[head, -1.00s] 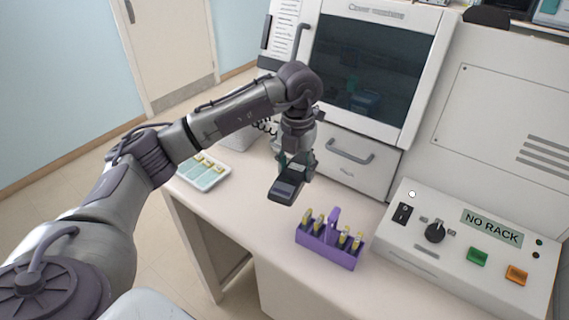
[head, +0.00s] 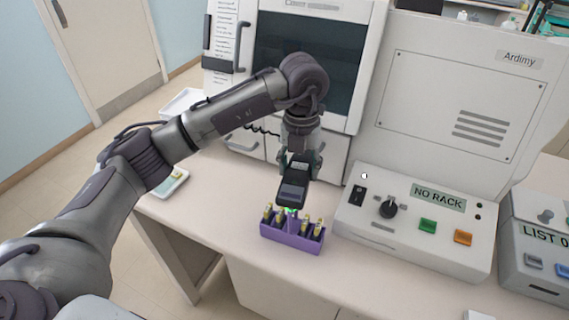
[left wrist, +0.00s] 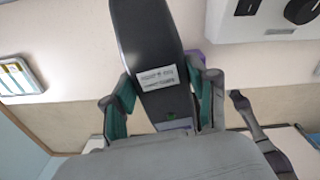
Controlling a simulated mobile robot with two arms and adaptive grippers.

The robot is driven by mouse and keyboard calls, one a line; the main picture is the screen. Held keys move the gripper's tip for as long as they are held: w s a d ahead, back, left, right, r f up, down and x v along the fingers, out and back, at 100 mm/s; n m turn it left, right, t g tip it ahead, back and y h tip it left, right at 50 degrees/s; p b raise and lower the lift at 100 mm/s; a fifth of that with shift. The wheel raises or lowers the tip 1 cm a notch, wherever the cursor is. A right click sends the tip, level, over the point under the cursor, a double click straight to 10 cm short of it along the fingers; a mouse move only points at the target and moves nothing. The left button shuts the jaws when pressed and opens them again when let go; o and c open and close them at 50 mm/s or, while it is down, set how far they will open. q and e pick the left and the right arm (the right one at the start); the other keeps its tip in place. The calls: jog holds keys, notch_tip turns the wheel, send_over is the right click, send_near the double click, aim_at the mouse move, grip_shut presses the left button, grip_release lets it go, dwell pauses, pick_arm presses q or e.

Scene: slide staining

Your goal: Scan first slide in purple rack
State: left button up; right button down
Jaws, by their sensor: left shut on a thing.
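My left gripper (head: 300,160) is shut on a dark handheld scanner (head: 293,183). The scanner hangs just above and behind the purple rack (head: 291,239), tilted down toward it. A small green light shows at the scanner's lower end, over the rack. The rack stands upright on the bench and holds several slides with yellowish ends; the scanner partly covers its middle. In the left wrist view the scanner (left wrist: 148,45) sits between the teal-padded fingers, with a small white label on it. A bit of purple rack shows behind it. My right gripper is not in view.
A control box (head: 415,225) reading "NO RACK" stands right of the rack, with another box (head: 540,245) farther right. A white cabinet machine with a dark window (head: 300,50) stands behind. A slide tray (head: 172,184) lies at left, partly behind my arm.

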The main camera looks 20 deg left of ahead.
pick_arm(q)
jog(key=d+r, duration=0.2)
jog(key=d, duration=0.4)
jog(key=shift+d+p, duration=0.15)
jog(key=shift+p, duration=0.25)
notch_tip(320, 180, up, 3)
jog(key=shift+p, duration=0.6)
jog(key=shift+f, duration=0.15)
